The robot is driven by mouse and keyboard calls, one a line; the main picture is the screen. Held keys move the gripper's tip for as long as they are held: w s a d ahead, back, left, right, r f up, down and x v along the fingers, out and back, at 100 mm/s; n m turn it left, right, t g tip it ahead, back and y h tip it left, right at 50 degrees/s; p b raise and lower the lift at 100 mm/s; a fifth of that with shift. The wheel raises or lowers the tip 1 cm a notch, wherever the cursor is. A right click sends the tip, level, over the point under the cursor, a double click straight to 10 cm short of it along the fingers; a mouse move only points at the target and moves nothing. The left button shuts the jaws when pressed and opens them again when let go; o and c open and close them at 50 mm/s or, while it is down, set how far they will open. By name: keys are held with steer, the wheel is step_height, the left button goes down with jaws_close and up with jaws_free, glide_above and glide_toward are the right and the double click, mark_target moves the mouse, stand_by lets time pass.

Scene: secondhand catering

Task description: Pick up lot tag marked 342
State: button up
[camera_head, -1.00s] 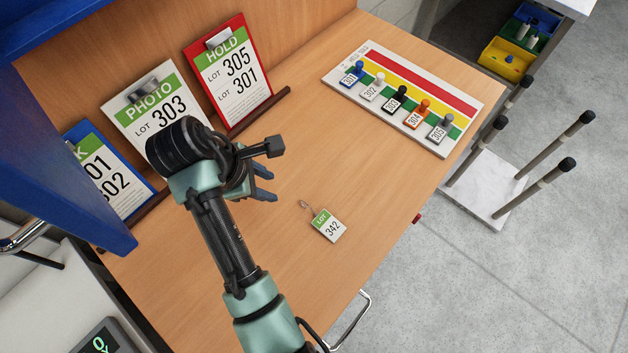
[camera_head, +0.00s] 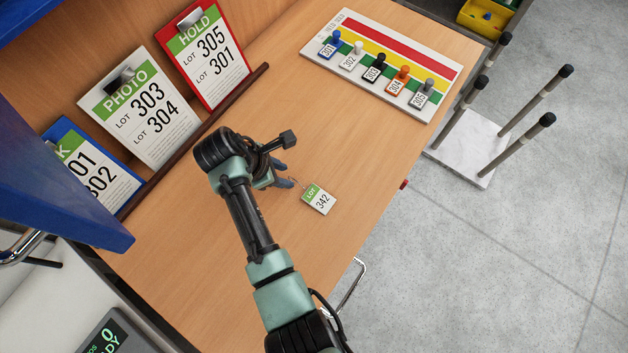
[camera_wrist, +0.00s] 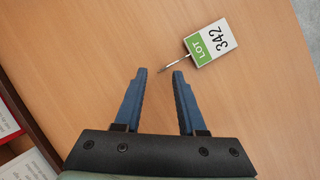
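The lot tag marked 342 (camera_head: 319,200) is a small white card with a green LOT band, lying flat on the wooden desk. In the wrist view the tag (camera_wrist: 211,43) lies ahead and to the right of the fingers, with its thin wire hook (camera_wrist: 174,63) pointing back toward the right fingertip. My gripper (camera_head: 289,182) is just left of the tag in the head view, low over the desk. The wrist view shows my gripper (camera_wrist: 159,72) with its two blue fingers apart and nothing between them. The hook is partly hard to see in the head view.
A striped board (camera_head: 441,60) with several numbered, pegged tags lies at the back right. Clipboards marked HOLD (camera_head: 207,56), PHOTO (camera_head: 146,120) and a blue one (camera_head: 95,165) lean along a dark rail (camera_head: 198,133). The desk (camera_head: 330,140) around the tag is clear.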

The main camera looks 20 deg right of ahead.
steer(key=shift+x, duration=1.1)
